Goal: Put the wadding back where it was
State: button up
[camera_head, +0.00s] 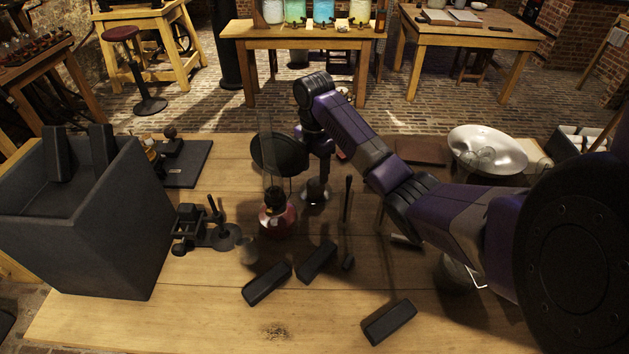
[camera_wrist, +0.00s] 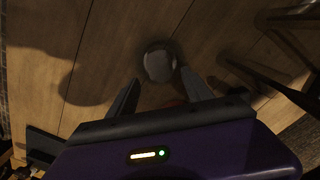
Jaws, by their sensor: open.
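My gripper (camera_wrist: 160,85) points down over the wooden table with its two fingers apart. A round grey thing with a paler rim (camera_wrist: 160,63) lies just beyond and between the fingertips in the wrist view. It seems to match the shiny grey round thing (camera_head: 316,192) below my wrist in the head view. I cannot tell if this is the wadding or whether the fingers touch it. A small pale, blurry lump (camera_head: 249,250) sits on the table left of centre and could also be wadding. A vessel with red contents (camera_head: 278,216) stands next to my gripper.
A large dark open box (camera_head: 115,225) stands at the left. Several dark blocks (camera_head: 267,283) lie at the front. A black round pan or plate (camera_head: 279,153) is behind the red vessel. The front middle is partly free.

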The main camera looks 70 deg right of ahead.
aim_at(314, 181)
notch_tip(314, 181, up, 6)
jog(key=p, duration=0.1)
jog(key=shift+r+p, duration=0.25)
jog(key=shift+p, duration=0.1)
dwell(0.3)
